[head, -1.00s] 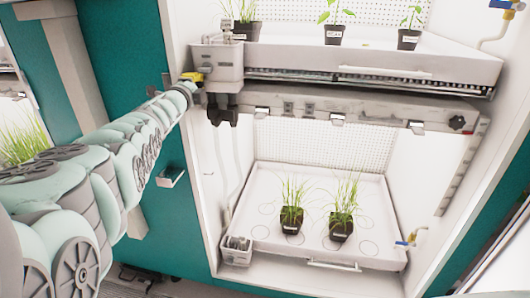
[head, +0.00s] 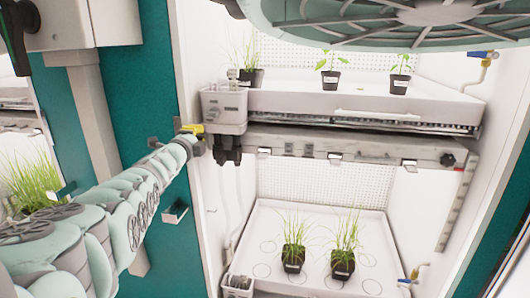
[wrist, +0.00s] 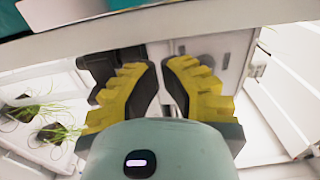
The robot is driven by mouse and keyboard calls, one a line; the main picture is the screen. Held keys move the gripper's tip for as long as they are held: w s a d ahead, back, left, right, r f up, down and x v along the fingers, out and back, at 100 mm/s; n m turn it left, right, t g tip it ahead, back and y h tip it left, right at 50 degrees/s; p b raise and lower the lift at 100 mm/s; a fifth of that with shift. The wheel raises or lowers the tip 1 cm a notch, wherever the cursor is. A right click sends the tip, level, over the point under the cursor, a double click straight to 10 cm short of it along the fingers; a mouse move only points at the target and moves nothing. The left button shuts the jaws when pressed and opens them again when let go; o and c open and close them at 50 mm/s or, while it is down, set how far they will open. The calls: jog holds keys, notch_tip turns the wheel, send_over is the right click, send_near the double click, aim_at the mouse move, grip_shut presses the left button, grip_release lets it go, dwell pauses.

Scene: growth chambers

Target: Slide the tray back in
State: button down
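The upper white tray (head: 380,107) spans the growth chamber above a metal cross beam (head: 375,145); I cannot tell how far out it sits. It carries several dark pots of grass and seedlings. A pale box (head: 223,108) with fittings is at its front left corner. In the head view, my gripper (head: 194,130) is beside this box, at its left; contact is unclear. In the wrist view, its yellow fingers (wrist: 161,68) are slightly apart at the tips, with nothing visibly held between them. A pale edge crosses just beyond them.
The lower white tray (head: 317,274) holds two grass pots (head: 294,258). The chamber's side walls stand close on both sides. A blue-handled tap (head: 482,55) is at upper right. A teal panel (head: 125,105) lies left, behind my arm.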

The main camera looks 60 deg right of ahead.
jog(key=p+v, duration=0.8)
jog(key=p, duration=0.1)
jog(key=shift+s+a+r, duration=0.2)
jog(key=shift+a+r, duration=0.1)
jog(key=shift+r, duration=0.05)
